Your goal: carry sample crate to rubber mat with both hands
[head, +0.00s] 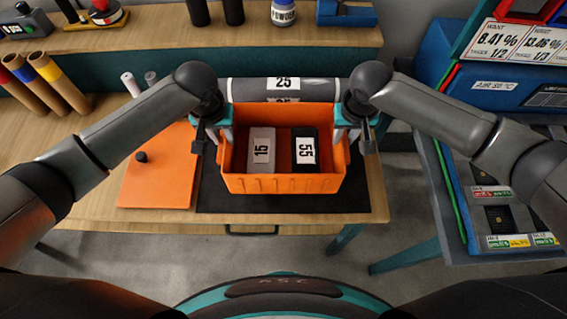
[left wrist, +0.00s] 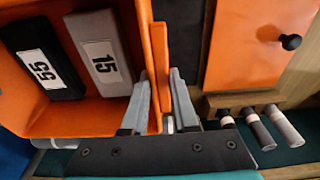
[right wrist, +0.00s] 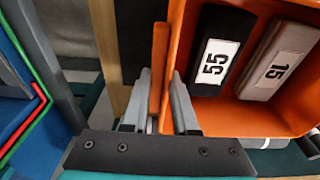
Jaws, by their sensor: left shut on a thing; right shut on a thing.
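The orange sample crate (head: 280,184) is upright over the black rubber mat (head: 225,200); I cannot tell if it touches the mat. Inside it are a grey block marked 15 (head: 261,150) and a black block marked 55 (head: 305,150). My left gripper (head: 222,140) is shut on the crate's left side; the left wrist view shows its fingers (left wrist: 158,100) on either side of the orange wall. My right gripper (head: 343,135) is shut on the crate's right side; the right wrist view shows its fingers (right wrist: 160,100) around that wall. The mat's middle is hidden under the crate.
An orange lid-like panel with a black knob (head: 158,170) lies left of the mat. A grey roll marked 25 (head: 285,90) is behind the crate. A blue machine (head: 500,180) stands at the right. A shelf with bottles (head: 283,12) runs along the back.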

